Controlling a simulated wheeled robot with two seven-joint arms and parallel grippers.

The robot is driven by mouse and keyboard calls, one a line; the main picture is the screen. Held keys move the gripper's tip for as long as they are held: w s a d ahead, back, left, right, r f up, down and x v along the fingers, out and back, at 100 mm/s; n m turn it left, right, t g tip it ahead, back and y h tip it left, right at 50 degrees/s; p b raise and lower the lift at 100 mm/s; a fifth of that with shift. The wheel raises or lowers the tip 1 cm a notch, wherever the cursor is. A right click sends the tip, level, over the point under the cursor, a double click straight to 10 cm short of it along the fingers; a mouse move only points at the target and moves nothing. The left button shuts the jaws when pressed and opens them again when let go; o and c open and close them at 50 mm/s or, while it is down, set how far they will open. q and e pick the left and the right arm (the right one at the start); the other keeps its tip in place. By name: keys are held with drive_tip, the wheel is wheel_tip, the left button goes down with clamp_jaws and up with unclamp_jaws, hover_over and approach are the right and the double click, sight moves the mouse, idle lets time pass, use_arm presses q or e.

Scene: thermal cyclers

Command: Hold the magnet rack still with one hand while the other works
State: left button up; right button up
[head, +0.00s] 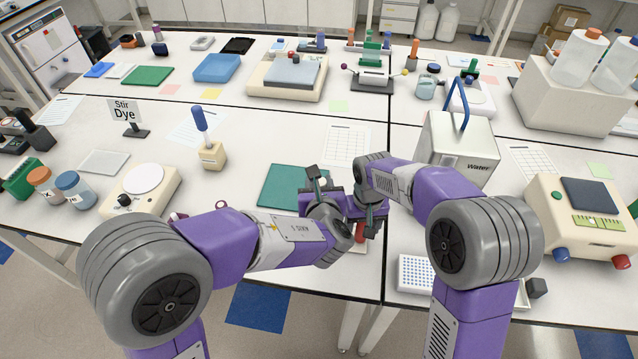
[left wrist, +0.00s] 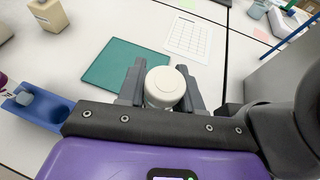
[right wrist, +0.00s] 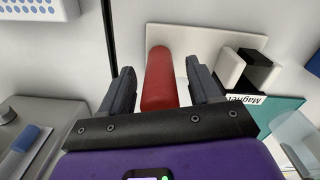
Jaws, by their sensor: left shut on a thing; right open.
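The magnet rack has a cream base (right wrist: 207,40), an upright red grip (right wrist: 160,80), a black-and-white block (right wrist: 250,68) and a "Magnet" label. In the head view its red grip (head: 360,232) shows below my right gripper (head: 371,215). In the right wrist view my right gripper (right wrist: 162,88) is open, with its fingers on either side of the red grip and gaps visible. My left gripper (left wrist: 162,88) is shut on a cream round-topped cylinder (left wrist: 165,85), beside the green mat. In the head view my arms hide most of the rack and this cylinder.
The green mat (head: 285,187) lies behind the grippers. A blue holder (left wrist: 40,107) is near my left gripper. A white rack with blue-marked wells (head: 415,272) and a grey "Water" box (head: 440,150) are to the right. Clear bench lies left of the mat.

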wheel_tip(320, 180, up, 12)
drive_tip(key=shift+f, duration=0.1)
